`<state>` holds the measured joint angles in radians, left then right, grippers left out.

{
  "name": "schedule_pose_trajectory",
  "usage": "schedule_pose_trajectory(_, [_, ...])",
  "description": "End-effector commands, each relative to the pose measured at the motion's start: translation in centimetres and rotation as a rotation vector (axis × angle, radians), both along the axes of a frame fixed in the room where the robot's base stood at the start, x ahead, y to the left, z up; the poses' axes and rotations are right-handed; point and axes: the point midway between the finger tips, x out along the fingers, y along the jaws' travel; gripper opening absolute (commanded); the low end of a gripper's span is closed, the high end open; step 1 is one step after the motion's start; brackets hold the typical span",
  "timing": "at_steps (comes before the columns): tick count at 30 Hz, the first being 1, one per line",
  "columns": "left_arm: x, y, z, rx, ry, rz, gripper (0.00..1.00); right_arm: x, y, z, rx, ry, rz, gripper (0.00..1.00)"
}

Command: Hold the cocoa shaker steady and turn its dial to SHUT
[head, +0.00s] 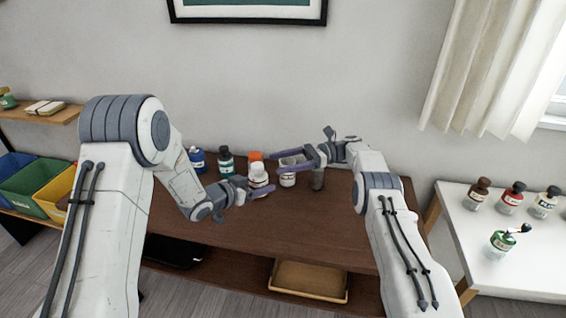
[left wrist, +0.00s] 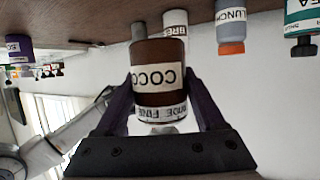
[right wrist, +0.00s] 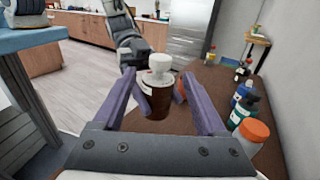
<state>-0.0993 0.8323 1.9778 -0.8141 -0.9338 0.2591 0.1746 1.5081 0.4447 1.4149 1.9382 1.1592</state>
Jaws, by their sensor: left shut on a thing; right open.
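The cocoa shaker (left wrist: 158,72) is brown with a cream label and shows upside down in the left wrist view. Its pale ring (left wrist: 160,112) carries lettering including FINE. My left gripper (head: 262,188) is shut around the brown body; its fingers lie on both sides. In the right wrist view the shaker (right wrist: 158,112) stands upright, with its white knobbed top (right wrist: 160,66) uppermost. My right gripper (head: 274,160) is open, its fingers (right wrist: 162,105) spread to either side of the shaker in that view. I cannot tell whether they touch it. SHUT cannot be read.
An orange-capped bottle (right wrist: 253,132), a green bottle (head: 226,161) and a blue bottle (head: 197,159) stand at the back of the brown table (head: 300,228). The table's front is clear. A white side table (head: 465,240) at right holds several bottles.

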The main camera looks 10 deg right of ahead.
Motion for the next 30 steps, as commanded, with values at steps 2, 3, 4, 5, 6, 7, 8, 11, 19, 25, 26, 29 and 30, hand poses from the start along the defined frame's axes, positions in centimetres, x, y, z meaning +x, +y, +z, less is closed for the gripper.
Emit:
schedule_pose_trajectory(2, [0.0,0.0,0.0,-0.001,-0.001,0.0,0.09,0.0,0.0,0.0,0.0,0.0,0.0,0.74])
schedule_pose_trajectory(3, [0.0,0.0,0.0,-0.001,-0.001,0.0,0.09,0.0,0.0,0.0,0.0,0.0,0.0,0.74])
schedule_pose_trajectory(4, [0.0,0.0,0.0,-0.001,-0.001,0.0,0.09,0.0,0.0,0.0,0.0,0.0,0.0,0.74])
schedule_pose_trajectory(5, [0.0,0.0,0.0,-0.001,-0.001,0.0,0.09,0.0,0.0,0.0,0.001,0.0,-0.001,0.74])
schedule_pose_trajectory(6, [0.0,0.0,0.1,-0.001,-0.001,0.0,0.09,0.0,0.0,0.1,0.003,0.0,-0.004,0.74])
schedule_pose_trajectory(7, [0.0,0.0,0.1,-0.001,-0.001,0.0,0.09,0.1,0.0,0.1,0.006,0.0,-0.007,0.74])
schedule_pose_trajectory(8, [0.0,0.0,0.1,-0.001,-0.001,0.0,0.09,0.1,0.0,0.2,0.01,0.0,-0.013,0.74])
schedule_pose_trajectory(11, [0.0,0.0,0.1,-0.001,-0.001,0.0,0.09,0.5,0.0,0.5,0.031,0.0,-0.046,0.74])
schedule_pose_trajectory(19, [0.0,0.0,0.0,-0.001,-0.001,0.0,0.09,1.1,-0.3,1.4,0.1,-0.009,-0.224,0.74])
schedule_pose_trajectory(25, [0.0,0.0,0.0,-0.001,-0.001,0.0,0.09,0.3,-0.5,1.5,0.107,-0.013,-0.373,0.74])
schedule_pose_trajectory(26, [0.0,0.0,0.0,-0.001,-0.001,0.0,0.09,0.1,-0.6,1.5,0.103,-0.013,-0.395,0.74])
schedule_pose_trajectory(29, [0.0,0.0,0.0,-0.001,-0.001,0.0,0.09,-0.9,-0.7,1.3,0.088,-0.012,-0.465,0.74])
schedule_pose_trajectory(30, [0.0,0.0,0.0,-0.001,-0.001,0.0,0.09,-1.4,-0.7,1.2,0.08,-0.011,-0.491,0.74])
